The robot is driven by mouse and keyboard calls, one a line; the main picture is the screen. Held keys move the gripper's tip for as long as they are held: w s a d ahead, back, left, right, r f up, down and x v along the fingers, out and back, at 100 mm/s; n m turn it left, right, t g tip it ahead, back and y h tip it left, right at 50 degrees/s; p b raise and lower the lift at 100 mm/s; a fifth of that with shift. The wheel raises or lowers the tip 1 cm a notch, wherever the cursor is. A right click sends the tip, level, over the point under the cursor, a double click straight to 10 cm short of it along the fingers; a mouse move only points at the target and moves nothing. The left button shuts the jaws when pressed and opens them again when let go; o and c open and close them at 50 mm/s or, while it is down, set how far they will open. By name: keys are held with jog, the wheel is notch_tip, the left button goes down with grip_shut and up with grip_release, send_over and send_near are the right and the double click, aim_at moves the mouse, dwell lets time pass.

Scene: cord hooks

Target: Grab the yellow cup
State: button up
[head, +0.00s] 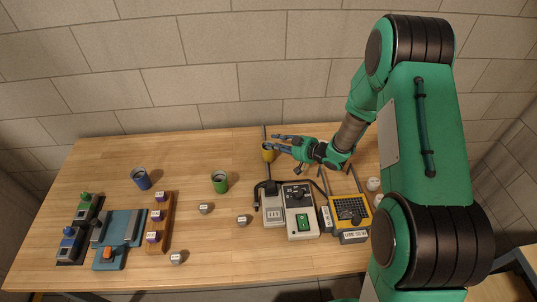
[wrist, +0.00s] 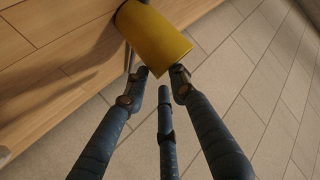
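The yellow cup (head: 267,155) stands near the back edge of the wooden table, partly hidden by a finger of my gripper (head: 273,142). In the wrist view the yellow cup (wrist: 156,38) fills the top middle, just past the fingertips. My gripper (wrist: 160,74) is open, with blue-grey fingers spread apart. Two fingertips are close to the cup's near end, one at each side, and a third finger lies between and below them. I cannot tell whether any fingertip touches the cup.
A green cup (head: 220,182) and a blue cup (head: 141,179) stand to the left. A grey device with a green switch (head: 301,212) and a yellow device (head: 349,212) sit in front of my gripper. A tiled wall (head: 200,60) rises behind the table.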

dwell(0.4)
grip_shut()
jog(key=shift+r, duration=0.15)
notch_tip(320, 180, up, 10)
jog(key=p, duration=0.2)
dwell(0.5)
dwell(0.5)
